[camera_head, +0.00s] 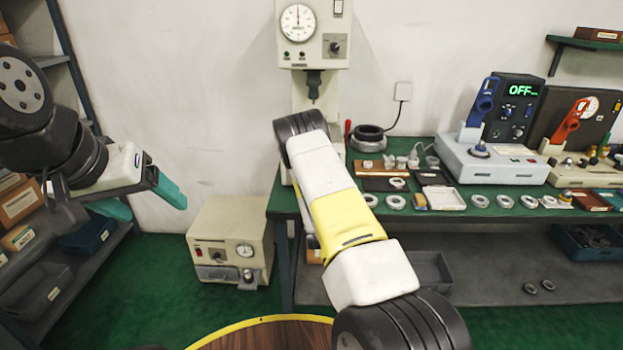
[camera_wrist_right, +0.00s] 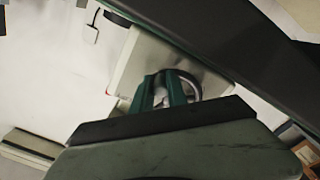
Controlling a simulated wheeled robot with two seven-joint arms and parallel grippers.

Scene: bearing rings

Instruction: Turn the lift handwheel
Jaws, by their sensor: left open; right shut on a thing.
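The handwheel (camera_wrist_right: 197,84) shows in the right wrist view as a dark round rim with a pale middle, in front of a light machine body (camera_wrist_right: 135,62). My right gripper (camera_wrist_right: 170,84) has its green fingers at the left part of the wheel, shut on it. The fingers cover part of the rim. In the head view my right arm hides the wheel and the right gripper. The press with a dial (camera_head: 312,35) stands behind that arm. My left gripper (camera_head: 157,210) is open and empty at the left, its green fingers apart, away from the wheel.
A green bench (camera_head: 470,222) at the right carries several bearing rings (camera_head: 395,202), a white tray (camera_head: 445,198) and an instrument reading OFF (camera_head: 515,100). A beige box with a gauge (camera_head: 230,245) stands on the floor. Shelves (camera_head: 50,270) are at the left.

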